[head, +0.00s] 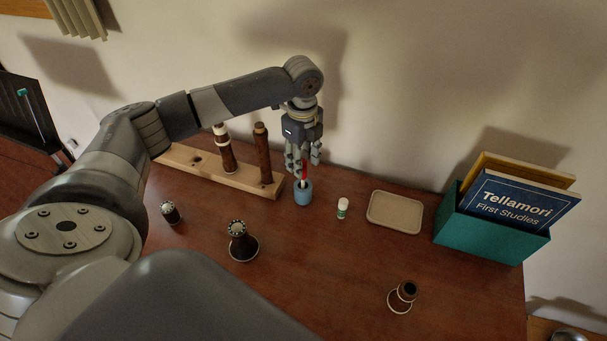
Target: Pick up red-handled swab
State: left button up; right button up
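The red-handled swab (306,172) stands in a small blue cup (303,195) on the wooden top, near the wall. Only its red upper part shows; its lower end is hidden in the cup. My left gripper (304,163) points down right over the cup. Its fingers are spread, one on each side of the red handle, and look apart from it. Whether they touch the handle is too small to tell. My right gripper is not in view.
A wooden rack (179,155) with upright dark wooden pieces stands left of the cup. A small white-capped bottle (342,209), a beige tray (394,211) and a teal book box (487,232) stand to the right. Dark ringed parts (242,246) stand nearer.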

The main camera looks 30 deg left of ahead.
aim_at(303, 178)
pick_arm(q)
notch_tip(303, 178, down, 3)
jog(key=shift+s+d+f+p, duration=0.1)
jog(key=shift+s+f+p, duration=0.05)
jog(key=shift+p, duration=0.15)
jog(key=shift+f, duration=0.25)
jog(key=c, duration=0.7)
jog(key=shift+r, duration=0.1)
grip_shut()
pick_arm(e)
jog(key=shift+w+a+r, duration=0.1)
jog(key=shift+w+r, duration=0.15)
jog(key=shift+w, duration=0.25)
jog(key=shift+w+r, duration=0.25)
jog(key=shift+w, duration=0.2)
